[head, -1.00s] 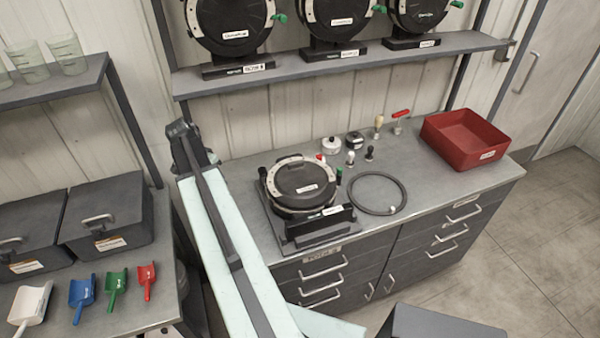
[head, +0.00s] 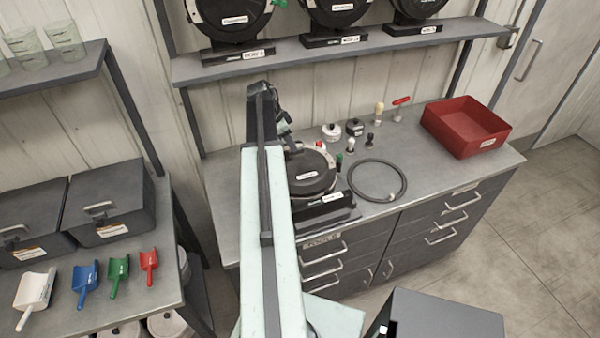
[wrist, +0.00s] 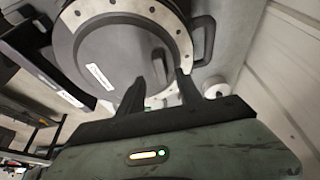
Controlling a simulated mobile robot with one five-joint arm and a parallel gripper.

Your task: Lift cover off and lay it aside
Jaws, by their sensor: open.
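The seed meter (head: 330,158) lies on its stand on the grey workbench, with its round dark cover (head: 312,180) facing up and a white label on it. My arm hides its left part in the head view. In the wrist view the cover (wrist: 120,60) fills the upper left, inside a pale bolted ring. My gripper (wrist: 158,82) is open, its two dark fingers over the edge of the cover and the ring. In the head view the fingers are hidden behind my arm.
A coiled grey hose (head: 404,180) lies right of the meter. Small knobs and tools stand behind it, including a white pot (head: 331,132) and a red-handled tool (head: 400,102). A red bin (head: 463,128) stands at the bench's right. Bare bench (head: 228,190) shows left of my arm.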

